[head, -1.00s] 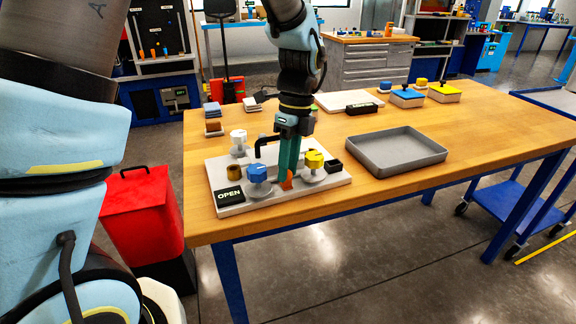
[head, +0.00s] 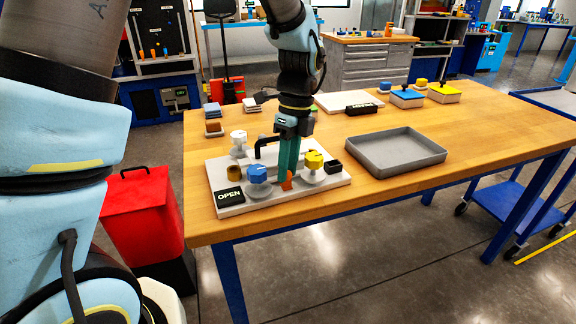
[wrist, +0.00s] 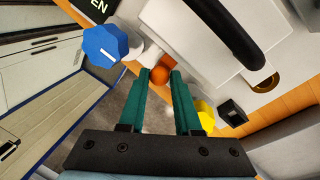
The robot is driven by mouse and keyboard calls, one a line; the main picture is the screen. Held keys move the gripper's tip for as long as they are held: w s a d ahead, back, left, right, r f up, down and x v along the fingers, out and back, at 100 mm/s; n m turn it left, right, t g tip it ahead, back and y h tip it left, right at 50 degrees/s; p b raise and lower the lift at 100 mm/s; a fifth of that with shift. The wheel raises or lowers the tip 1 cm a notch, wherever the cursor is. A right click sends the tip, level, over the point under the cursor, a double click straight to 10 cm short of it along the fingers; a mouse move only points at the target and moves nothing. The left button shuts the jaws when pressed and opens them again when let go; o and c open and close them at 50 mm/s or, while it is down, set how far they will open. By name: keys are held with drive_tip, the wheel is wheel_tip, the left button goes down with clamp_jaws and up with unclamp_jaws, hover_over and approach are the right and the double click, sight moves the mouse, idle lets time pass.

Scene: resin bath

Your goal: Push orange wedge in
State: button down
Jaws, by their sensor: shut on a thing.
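The orange wedge (head: 287,182) is at the front middle of the pale fixture plate (head: 238,209), between the blue knob and the yellow knob. My gripper (head: 287,173) points down over the plate with its green fingers shut on the wedge. In the wrist view, the wedge's rounded orange end (wrist: 159,76) shows between the fingertips (wrist: 160,75). The fingers hide part of the wedge, and I cannot tell how deep it sits.
The blue knob (head: 257,174) is left of my fingers and the yellow knob (head: 313,160) right. A black handle (head: 262,142) rises behind them. An OPEN sign (head: 229,197) lies at the plate's front left. A grey tray (head: 395,155) stands right, with bare table around it.

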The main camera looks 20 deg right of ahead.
drive_tip(key=shift+w+a, duration=0.1)
drive_tip(key=shift+w, duration=0.15)
drive_tip(key=c, duration=0.6)
unclamp_jaws()
drive_tip(key=shift+c, duration=0.2)
wheel_tip(320, 180, up, 11)
drive_tip(key=w+d+b, duration=0.1)
drive_tip(key=d, duration=0.1)
drive_tip(key=shift+f, duration=0.15)
drive_tip(key=shift+a, duration=0.1)
